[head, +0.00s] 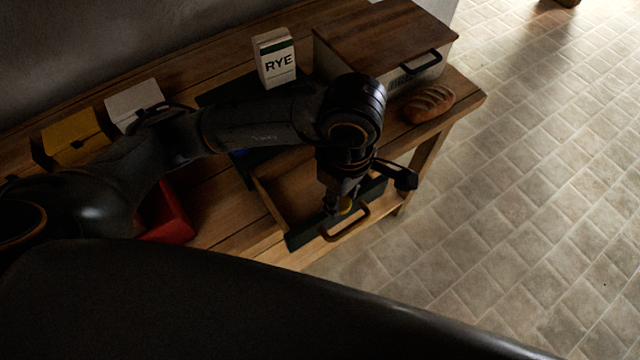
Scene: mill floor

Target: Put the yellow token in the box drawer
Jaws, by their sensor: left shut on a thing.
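The box drawer (290,232) is pulled open, with a dark green front, a curved handle and a bare wooden inside. The dark box (215,96) it belongs to is mostly hidden behind my left arm. My left gripper (340,206) points down over the drawer near its front panel. I cannot tell how high the token is above the drawer floor. My right gripper is not in view.
A RYE carton (274,58) stands behind my left arm. A wooden-lidded bread bin (375,35) and a loaf (429,103) are at the bench's right end. Yellow (75,137), white (134,103) and red (168,216) containers stand left.

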